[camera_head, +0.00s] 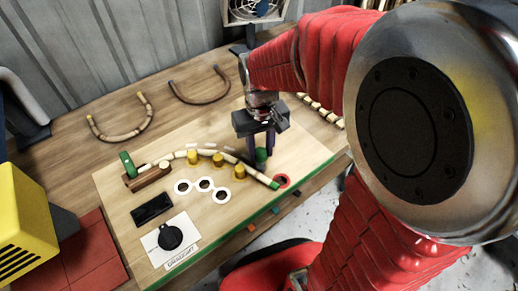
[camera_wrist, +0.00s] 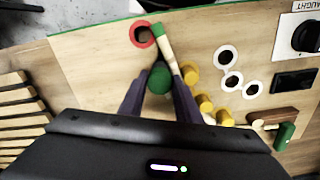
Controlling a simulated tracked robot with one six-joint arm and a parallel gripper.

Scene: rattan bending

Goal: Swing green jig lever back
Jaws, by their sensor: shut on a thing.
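My gripper (camera_head: 260,148) points down at the right part of the board. Its two dark purple fingers are shut on an upright green knob (camera_wrist: 160,80), seen between the fingertips (camera_wrist: 160,72) in the wrist view. The knob, apparently the lever's handle, also shows in the head view (camera_head: 261,155). Any arm below it is mostly hidden. A pale rattan rod (camera_head: 237,168) curves past several yellow pegs (camera_head: 217,160). Its green-tipped right end lies beside a red-ringed hole (camera_head: 283,180). Its left end is at a brown block (camera_head: 148,178) with a green clamp (camera_head: 127,164).
White-ringed holes (camera_head: 203,184), a black box (camera_head: 152,208) and a black dial (camera_head: 171,236) on a white card occupy the board's front left. Two bent rattan arches (camera_head: 122,121) lie behind it. A yellow machine (camera_head: 22,238) stands at left. Wooden slats (camera_wrist: 18,110) lie beside the board.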

